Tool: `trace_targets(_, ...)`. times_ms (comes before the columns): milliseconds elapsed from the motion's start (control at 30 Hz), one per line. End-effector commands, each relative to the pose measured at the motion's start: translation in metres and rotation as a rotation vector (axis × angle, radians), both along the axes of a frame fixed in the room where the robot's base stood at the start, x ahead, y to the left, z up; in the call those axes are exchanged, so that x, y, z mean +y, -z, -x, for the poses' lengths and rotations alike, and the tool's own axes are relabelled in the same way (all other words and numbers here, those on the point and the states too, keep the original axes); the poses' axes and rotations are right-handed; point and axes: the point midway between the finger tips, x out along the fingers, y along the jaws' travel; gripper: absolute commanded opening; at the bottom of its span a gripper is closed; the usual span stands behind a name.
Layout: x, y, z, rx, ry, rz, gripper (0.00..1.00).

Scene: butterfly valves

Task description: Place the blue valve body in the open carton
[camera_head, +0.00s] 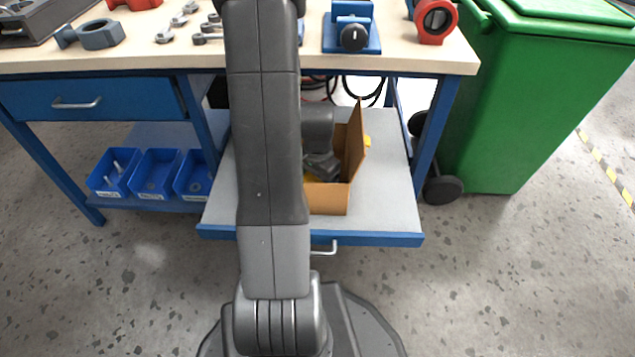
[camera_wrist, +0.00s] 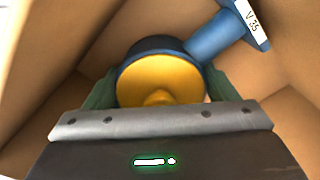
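The blue valve body (camera_wrist: 205,45), a ring with a yellow disc (camera_wrist: 158,80) and a neck labelled "V 35", is in the wrist view. It lies between the two green-padded fingers of my gripper (camera_wrist: 160,92), which meet its ring at both sides, so my gripper appears shut on it. Brown walls of the open carton (camera_wrist: 290,115) surround it. In the head view the carton (camera_head: 325,199) stands on the grey pull-out shelf, flap up, and my gripper (camera_head: 318,172) reaches down into it. My arm hides the carton's left part. Whether the valve touches the carton floor cannot be told.
The carton is on the shelf (camera_head: 385,212) below the workbench top (camera_head: 270,58). The top carries a blue fixture (camera_head: 352,30), a red valve body (camera_head: 435,22), a grey-blue valve part (camera_head: 98,35) and small levers. A green bin (camera_head: 535,100) stands right, blue trays (camera_head: 155,172) lower left.

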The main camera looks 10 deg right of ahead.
Motion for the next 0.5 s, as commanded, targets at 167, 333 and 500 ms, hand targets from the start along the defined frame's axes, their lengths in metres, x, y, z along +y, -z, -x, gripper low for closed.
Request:
trace_targets(167, 0.0, 0.0, 0.0, 0.001, 0.0, -0.001, 1.0)
trace_targets(333, 0.0, -0.001, 0.0, 0.0, 0.0, 0.0, 1.0)
trace_targets(500, 0.0, -0.02, -0.001, -0.003, 0.0, 0.001, 1.0)
